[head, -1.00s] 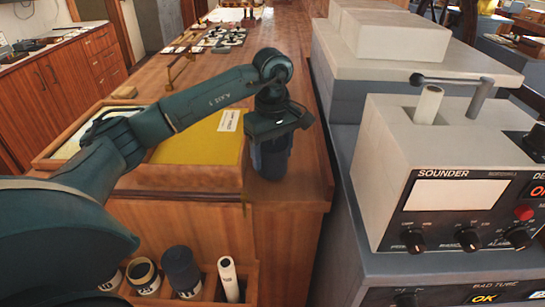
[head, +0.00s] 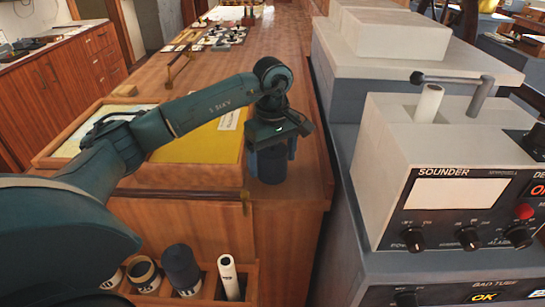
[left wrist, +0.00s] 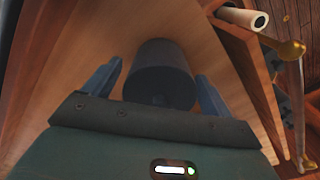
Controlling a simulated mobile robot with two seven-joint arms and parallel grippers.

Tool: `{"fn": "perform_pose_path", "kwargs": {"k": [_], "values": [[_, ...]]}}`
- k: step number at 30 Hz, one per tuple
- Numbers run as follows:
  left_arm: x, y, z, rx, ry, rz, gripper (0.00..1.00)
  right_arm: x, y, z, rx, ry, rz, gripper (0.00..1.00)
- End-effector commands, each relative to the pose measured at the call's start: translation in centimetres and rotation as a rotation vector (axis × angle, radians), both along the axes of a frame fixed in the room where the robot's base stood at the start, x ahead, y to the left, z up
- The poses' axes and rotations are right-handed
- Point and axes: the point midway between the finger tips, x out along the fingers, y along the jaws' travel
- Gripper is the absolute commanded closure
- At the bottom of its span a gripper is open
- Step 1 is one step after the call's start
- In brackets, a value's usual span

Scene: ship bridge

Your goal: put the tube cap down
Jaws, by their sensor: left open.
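The tube cap (head: 268,167) is a dark blue-grey cylinder. It stands upright on the wooden counter, just right of the shallow tray's corner. My left gripper (head: 273,146) is right above and around its upper part in the head view. In the left wrist view the cap (left wrist: 160,72) sits between the two blue fingers of my left gripper (left wrist: 158,85), which are spread with a gap on either side of it. The cap's top is partly hidden by the gripper in the head view. My right gripper is not in view.
The wooden tray (head: 147,177) with a yellow sheet lies left of the cap. A rack below the counter front holds a white tube (head: 229,278) and a dark-capped one (head: 181,267). The grey sounder console (head: 455,150) stands right. Bare counter (head: 310,170) lies right of the cap.

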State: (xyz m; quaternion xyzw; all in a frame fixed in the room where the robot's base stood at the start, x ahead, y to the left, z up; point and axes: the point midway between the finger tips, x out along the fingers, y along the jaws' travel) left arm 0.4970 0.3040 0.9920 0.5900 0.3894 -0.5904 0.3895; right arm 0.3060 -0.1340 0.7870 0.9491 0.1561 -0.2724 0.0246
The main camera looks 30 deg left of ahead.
Motion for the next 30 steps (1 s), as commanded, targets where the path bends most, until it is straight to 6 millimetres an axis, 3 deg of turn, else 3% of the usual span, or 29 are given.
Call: {"fn": "perform_pose_path", "kwargs": {"k": [5,18,24,30], "values": [[0.1,0.0,1.7,0.000,-0.004,0.000,0.16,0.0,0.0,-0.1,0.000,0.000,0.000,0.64],[0.1,0.0,10.8,0.001,-0.005,-0.001,0.16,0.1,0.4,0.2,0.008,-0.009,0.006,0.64],[0.0,0.0,12.2,0.001,-0.001,0.000,0.16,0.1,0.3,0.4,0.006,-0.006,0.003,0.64],[0.0,0.0,12.3,0.000,0.000,-0.001,0.16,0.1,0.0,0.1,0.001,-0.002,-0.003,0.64]]}}
